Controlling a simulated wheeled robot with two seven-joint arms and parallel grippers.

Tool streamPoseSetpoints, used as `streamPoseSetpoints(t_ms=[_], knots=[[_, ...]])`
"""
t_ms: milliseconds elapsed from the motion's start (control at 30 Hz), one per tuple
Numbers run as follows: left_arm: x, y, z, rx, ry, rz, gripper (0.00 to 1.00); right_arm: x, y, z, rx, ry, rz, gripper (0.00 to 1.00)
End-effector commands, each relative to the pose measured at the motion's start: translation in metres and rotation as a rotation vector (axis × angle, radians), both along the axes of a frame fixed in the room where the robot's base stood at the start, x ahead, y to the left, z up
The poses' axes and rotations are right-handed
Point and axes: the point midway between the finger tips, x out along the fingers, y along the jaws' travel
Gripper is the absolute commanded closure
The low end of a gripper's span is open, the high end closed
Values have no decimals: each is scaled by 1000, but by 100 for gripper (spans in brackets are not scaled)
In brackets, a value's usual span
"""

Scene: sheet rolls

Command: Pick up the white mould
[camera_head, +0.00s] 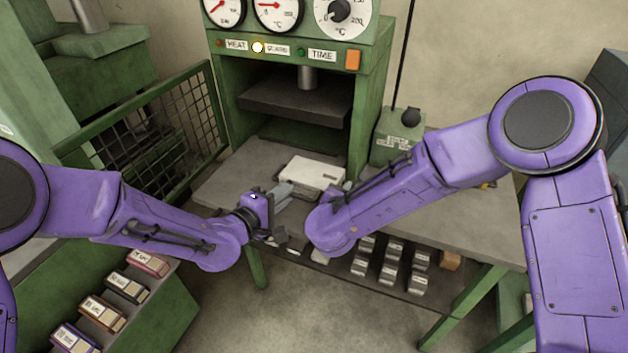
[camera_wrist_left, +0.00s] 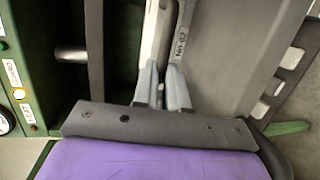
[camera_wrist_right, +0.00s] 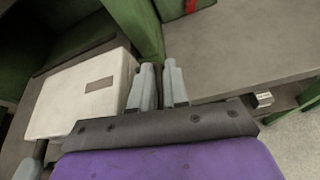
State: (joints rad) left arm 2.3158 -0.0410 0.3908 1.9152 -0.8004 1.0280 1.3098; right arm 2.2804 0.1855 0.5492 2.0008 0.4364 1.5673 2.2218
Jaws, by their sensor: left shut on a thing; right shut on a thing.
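The white mould (camera_head: 312,172) lies on the grey bench top in front of the press. Its pale top with a small brownish rectangle fills the left of the right wrist view (camera_wrist_right: 78,95). My left gripper (camera_head: 284,190) is at the mould's left side; in the left wrist view its grey fingers (camera_wrist_left: 163,78) are close together at a narrow edge by a "No 02" marking. My right gripper (camera_wrist_right: 158,72) is at the mould's right side, shut close against its edge; in the head view my right forearm mostly hides it. The exact contact of both grippers is hard to see.
The green press (camera_head: 370,110) with a dark platen (camera_head: 295,100) stands behind the mould. A mesh guard (camera_head: 165,135) is at left, a green box (camera_head: 395,150) with a black knob at right. Small grey blocks (camera_head: 390,265) sit below the bench (camera_head: 465,225). Labelled cases (camera_head: 103,312) stand lower left.

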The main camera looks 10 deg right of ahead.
Motion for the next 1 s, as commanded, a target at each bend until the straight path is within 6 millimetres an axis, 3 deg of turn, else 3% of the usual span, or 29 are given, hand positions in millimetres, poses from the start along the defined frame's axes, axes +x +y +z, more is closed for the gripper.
streamPoseSetpoints(t_ms=[1000], knots=[[1, 0, 5, -3, -3, 1, 100, 1, 0, 5, 1, -3, 0, 100]])
